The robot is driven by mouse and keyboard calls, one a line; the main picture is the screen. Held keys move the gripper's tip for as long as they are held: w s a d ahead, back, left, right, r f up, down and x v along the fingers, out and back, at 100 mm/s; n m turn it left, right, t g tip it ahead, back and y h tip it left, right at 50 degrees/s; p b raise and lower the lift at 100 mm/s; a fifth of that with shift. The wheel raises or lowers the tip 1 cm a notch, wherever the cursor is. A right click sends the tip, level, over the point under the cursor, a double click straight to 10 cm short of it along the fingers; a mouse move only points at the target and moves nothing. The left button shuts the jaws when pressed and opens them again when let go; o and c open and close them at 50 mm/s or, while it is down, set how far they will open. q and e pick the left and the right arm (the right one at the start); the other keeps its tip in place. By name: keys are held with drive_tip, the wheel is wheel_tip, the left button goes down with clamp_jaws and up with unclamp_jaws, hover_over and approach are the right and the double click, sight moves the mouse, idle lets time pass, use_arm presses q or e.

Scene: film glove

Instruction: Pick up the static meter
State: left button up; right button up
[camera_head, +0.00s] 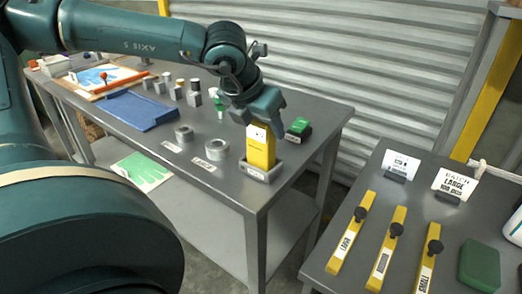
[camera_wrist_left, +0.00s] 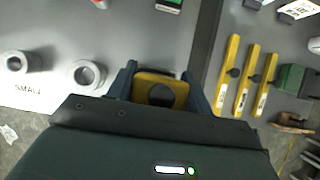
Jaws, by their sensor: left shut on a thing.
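The static meter, a yellow block-shaped device (camera_head: 260,150) with a white label near its top, stands upright at the near right corner of the grey table. Its lower end is at a small grey cradle (camera_head: 272,173); I cannot tell whether it is lifted clear of it. My left gripper (camera_head: 263,118) comes down from above and is shut on the meter's top. In the left wrist view the meter's yellow top (camera_wrist_left: 153,80), with a dark round opening, sits between the two blue-grey fingers. My right gripper is not in view.
A green-topped device (camera_head: 298,127) stands just right of the meter. Grey rings (camera_head: 215,149), a blue tray (camera_head: 138,109) and small blocks lie left. A second table (camera_head: 411,211) at right holds yellow bars with black knobs and a green box (camera_head: 479,265). A gap separates the tables.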

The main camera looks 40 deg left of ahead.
use_arm(q)
drive_tip(key=c, duration=0.7)
drive_tip(key=shift+r, duration=0.1)
drive_tip(key=shift+c, duration=0.2)
